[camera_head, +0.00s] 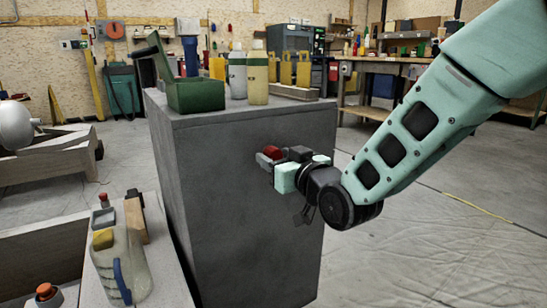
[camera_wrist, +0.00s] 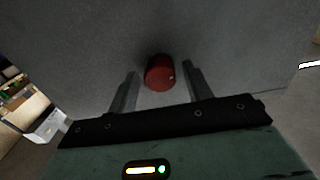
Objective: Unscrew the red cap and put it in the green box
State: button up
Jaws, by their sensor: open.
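The red cap (camera_head: 274,151) sits on the side face of the grey cabinet (camera_head: 215,215). It also shows in the wrist view (camera_wrist: 159,72). My gripper (camera_head: 268,158) reaches this face from the right. In the wrist view my gripper (camera_wrist: 160,77) is open, with one finger on each side of the cap. Gaps show between the cap and both fingers, so it is not gripped. The green box (camera_head: 195,95) stands on the cabinet top at the left, with its lid raised. The inside of the box is mostly hidden.
Two bottles (camera_head: 257,76) and a yellow-and-grey rack (camera_head: 290,88) stand on the cabinet top right of the box. A low bench at lower left carries a pale jug (camera_head: 119,265) and small items. The floor right of the cabinet is clear.

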jog(key=c, duration=1)
jog(key=n+b, duration=0.1)
jog(key=n, duration=0.3)
jog(key=shift+f, duration=0.1)
jog(key=n, duration=0.6)
jog(key=shift+b, duration=0.3)
jog(key=n, duration=0.4)
jog(key=shift+n, duration=0.4)
jog(key=n, duration=0.4)
jog(key=shift+n, duration=0.4)
